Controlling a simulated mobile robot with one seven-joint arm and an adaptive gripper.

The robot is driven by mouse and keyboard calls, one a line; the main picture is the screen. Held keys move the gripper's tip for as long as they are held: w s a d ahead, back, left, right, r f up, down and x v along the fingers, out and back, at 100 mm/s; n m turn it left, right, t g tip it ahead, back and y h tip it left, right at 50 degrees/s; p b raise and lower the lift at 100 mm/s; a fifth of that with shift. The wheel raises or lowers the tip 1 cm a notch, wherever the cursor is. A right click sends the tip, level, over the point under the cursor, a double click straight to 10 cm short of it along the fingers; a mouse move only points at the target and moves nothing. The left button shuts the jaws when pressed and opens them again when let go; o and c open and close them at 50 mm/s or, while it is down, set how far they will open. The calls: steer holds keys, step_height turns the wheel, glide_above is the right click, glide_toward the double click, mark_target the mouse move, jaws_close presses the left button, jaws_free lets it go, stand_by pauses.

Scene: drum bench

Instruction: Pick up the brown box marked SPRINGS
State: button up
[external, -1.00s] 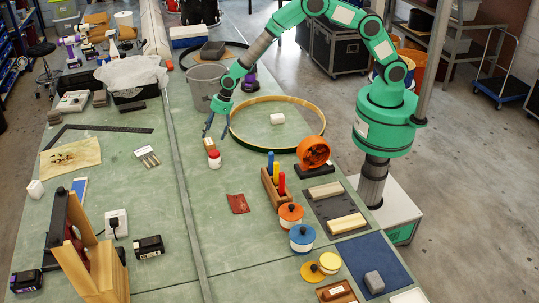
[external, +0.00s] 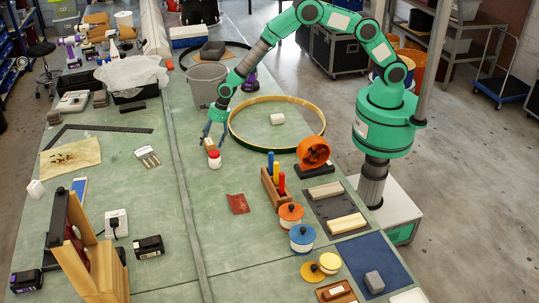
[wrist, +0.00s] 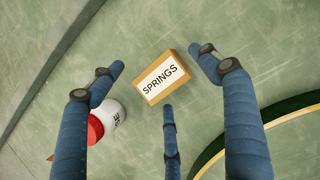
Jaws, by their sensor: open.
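The brown box marked SPRINGS (wrist: 161,78) lies on the green bench with its white label facing up. It sits between the spread blue fingers of my gripper (wrist: 160,76) in the wrist view, with visible space beside it. In the external view the small box (external: 209,142) is partly hidden by my gripper (external: 212,136), which is low over it. My gripper is open and holds nothing. A white jar with a red lid (wrist: 108,116) stands close by, partly behind the left finger; it also shows in the external view (external: 214,160).
A grey bucket (external: 207,85) stands behind. A dark red cloth piece (external: 238,203) lies toward the front, with bare bench around it.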

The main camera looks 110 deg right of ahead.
mark_target(210, 141)
steer(key=c, duration=1.5)
step_height(210, 141, up, 10)
steer(key=p, duration=0.1)
